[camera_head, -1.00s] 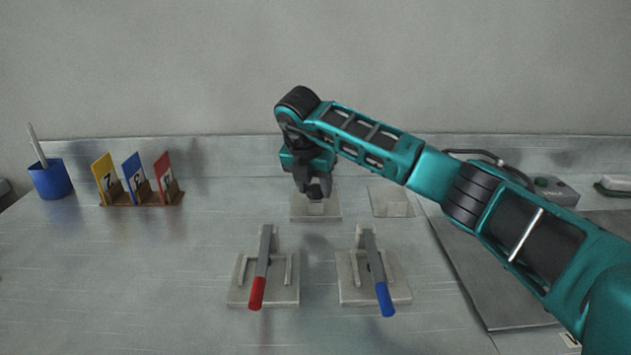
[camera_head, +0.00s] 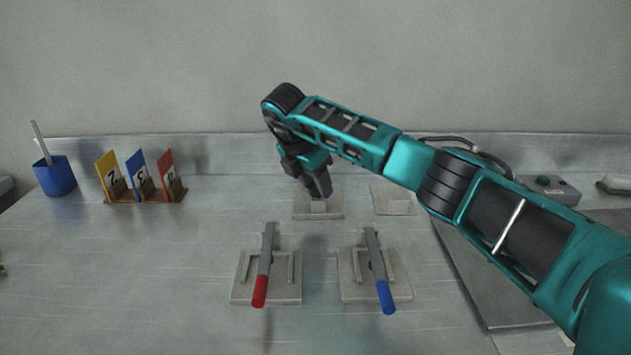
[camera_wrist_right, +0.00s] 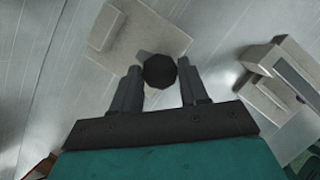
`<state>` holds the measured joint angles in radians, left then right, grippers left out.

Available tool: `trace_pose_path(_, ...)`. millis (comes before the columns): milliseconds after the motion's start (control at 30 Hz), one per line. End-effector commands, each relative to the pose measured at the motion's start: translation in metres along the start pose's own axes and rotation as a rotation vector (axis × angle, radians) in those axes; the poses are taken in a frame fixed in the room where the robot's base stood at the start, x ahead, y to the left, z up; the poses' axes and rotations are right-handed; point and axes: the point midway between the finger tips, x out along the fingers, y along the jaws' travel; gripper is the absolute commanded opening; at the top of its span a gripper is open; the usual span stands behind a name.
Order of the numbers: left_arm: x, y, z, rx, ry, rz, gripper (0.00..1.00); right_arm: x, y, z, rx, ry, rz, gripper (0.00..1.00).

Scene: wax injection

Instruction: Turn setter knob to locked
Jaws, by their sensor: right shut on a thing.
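The setter knob (camera_wrist_right: 159,71) shows in the right wrist view as a dark, many-sided cap above a pale plate (camera_wrist_right: 120,45). My right gripper (camera_wrist_right: 161,88) has its two fingers on either side of the knob and is shut on it. In the head view my right gripper (camera_head: 321,190) points down, tilted, at the pale plate (camera_head: 318,212) behind the two levers. The fingers hide the knob there. I cannot read a locked mark. My left gripper is not in view.
A red-handled lever clamp (camera_head: 264,265) and a blue-handled one (camera_head: 377,268) stand in front. Another pale plate (camera_head: 392,203) lies right of the gripped one. Numbered cards in a wooden rack (camera_head: 145,195) and a blue cup (camera_head: 54,176) stand left.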

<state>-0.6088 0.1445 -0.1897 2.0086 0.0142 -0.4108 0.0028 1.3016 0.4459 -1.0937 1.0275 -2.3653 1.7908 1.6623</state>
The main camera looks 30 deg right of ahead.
Motion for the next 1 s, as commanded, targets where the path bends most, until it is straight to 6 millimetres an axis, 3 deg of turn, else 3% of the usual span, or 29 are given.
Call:
trace_pose_path(200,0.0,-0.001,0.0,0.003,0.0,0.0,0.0,0.0,0.0,0.001,0.003,-0.001,0.0,0.13)
trace_pose_path(233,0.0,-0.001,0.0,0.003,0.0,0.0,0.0,0.0,0.0,0.001,0.003,0.0,0.0,0.45)
trace_pose_path(500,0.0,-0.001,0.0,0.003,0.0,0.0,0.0,0.0,0.0,0.0,0.001,0.0,0.0,0.69)
trace_pose_path(767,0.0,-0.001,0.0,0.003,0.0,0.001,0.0,-0.002,0.0,0.0,0.0,0.0,0.0,0.69)
trace_pose_path(1000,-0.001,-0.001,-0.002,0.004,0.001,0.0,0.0,-0.037,0.001,0.001,-0.001,0.0,0.005,0.69)
